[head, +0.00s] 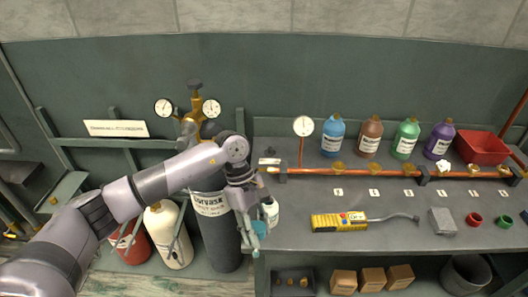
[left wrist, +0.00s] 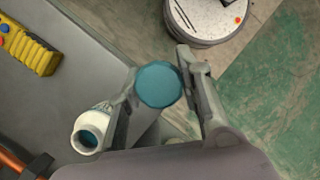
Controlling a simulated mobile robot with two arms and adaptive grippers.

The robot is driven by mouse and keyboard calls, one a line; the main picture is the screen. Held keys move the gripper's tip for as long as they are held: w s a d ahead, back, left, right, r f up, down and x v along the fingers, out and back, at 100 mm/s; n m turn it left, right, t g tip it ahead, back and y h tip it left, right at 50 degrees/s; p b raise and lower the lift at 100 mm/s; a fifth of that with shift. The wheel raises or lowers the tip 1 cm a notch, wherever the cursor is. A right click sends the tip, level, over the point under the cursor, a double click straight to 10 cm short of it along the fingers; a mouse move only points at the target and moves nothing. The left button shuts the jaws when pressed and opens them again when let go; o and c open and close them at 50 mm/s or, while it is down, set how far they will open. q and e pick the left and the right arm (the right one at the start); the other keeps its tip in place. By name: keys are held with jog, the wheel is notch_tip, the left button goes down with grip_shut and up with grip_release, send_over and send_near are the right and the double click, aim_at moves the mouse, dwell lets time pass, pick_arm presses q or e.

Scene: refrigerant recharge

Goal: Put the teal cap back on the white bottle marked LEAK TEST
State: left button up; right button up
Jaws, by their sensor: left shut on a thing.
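The teal cap (left wrist: 158,84) is between the fingers of my left gripper (left wrist: 157,76), which is shut on it. The cap also shows low in the head view (head: 260,228), by the bench's left front corner. The white bottle (left wrist: 90,132) stands uncapped beside the gripper in the left wrist view, its round mouth open, with teal inside. The bottle also shows in the head view (head: 271,210), partly hidden by the gripper (head: 256,238). Its label is too small to read. The cap is apart from the mouth. My right gripper is not in view.
A yellow detector (head: 340,221) lies on the bench to the right. A copper pipe (head: 320,169) with valves runs behind, before several coloured bottles. A grey cylinder (head: 222,240) stands left of the bench, with white (head: 167,238) and red (head: 132,240) cylinders beyond.

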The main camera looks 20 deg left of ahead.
pick_arm(q)
jog(key=w+a+r+n+t+y+p, duration=0.1)
jog(key=w+r+n+t+y+p, duration=0.15)
jog(key=w+r+n+t, duration=0.85)
jog(key=f+n+g, duration=0.1)
jog(key=n, duration=0.1)
jog(key=w+n+g+b, duration=0.1)
jog(key=f+n+g, duration=0.1)
jog(key=n+g, duration=0.1)
jog(key=shift+w+f+n+b, duration=0.25)
jog(key=shift+f+n+b, duration=0.05)
jog(key=shift+b, duration=0.05)
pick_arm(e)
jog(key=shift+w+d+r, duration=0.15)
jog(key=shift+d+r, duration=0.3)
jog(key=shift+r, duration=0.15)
pick_arm(q)
jog(key=shift+a+f, duration=0.1)
jog(key=shift+f, duration=0.05)
notch_tip(320, 180, down, 10)
jog(key=shift+r, duration=0.2)
jog(key=o, duration=1)
